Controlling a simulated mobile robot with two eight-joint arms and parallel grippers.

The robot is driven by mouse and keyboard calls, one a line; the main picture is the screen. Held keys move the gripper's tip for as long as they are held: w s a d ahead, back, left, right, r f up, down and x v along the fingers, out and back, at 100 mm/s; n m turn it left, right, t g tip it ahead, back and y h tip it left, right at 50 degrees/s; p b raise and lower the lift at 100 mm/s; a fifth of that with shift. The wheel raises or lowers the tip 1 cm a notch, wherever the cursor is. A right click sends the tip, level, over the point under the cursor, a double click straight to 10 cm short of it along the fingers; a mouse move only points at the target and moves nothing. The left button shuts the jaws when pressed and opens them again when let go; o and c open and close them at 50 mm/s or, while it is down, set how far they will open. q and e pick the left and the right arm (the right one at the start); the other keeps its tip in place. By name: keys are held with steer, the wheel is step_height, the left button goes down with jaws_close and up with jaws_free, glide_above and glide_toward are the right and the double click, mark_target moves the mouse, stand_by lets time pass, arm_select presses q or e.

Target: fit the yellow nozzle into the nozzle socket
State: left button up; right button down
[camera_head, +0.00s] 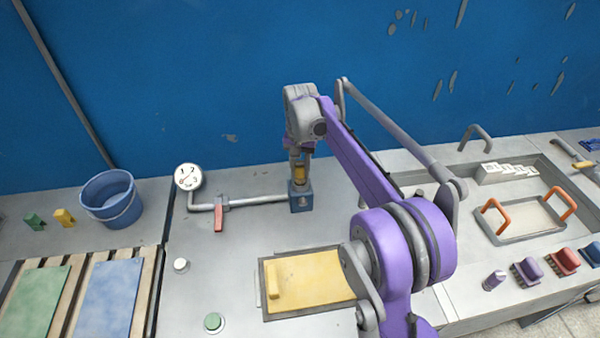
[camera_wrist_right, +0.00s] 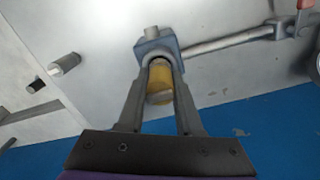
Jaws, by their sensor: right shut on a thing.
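The yellow nozzle (camera_wrist_right: 159,84) is between the two fingers of my right gripper (camera_wrist_right: 160,70), which is shut on it. In the head view the right gripper (camera_head: 299,168) points down from above, with the yellow nozzle (camera_head: 299,178) just below its fingers. The nozzle socket is a blue block (camera_head: 301,200) at the right end of a grey pipe; it also shows in the wrist view (camera_wrist_right: 153,47). The nozzle is right at the top of the block. I cannot tell how deep it sits. My left gripper is not in view.
A gauge (camera_head: 188,177) and a red-handled valve (camera_head: 220,215) sit on the pipe to the left. A blue bucket (camera_head: 111,199) stands further left. A yellow panel in a mould (camera_head: 263,300) lies in front. A sink area with an orange-handled tray (camera_head: 527,235) is at right.

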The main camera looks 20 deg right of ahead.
steer(key=shift+f, duration=0.55)
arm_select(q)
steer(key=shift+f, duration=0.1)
arm_select(e)
steer(key=shift+f, duration=0.15)
steer(key=c, duration=0.6)
jaws_free()
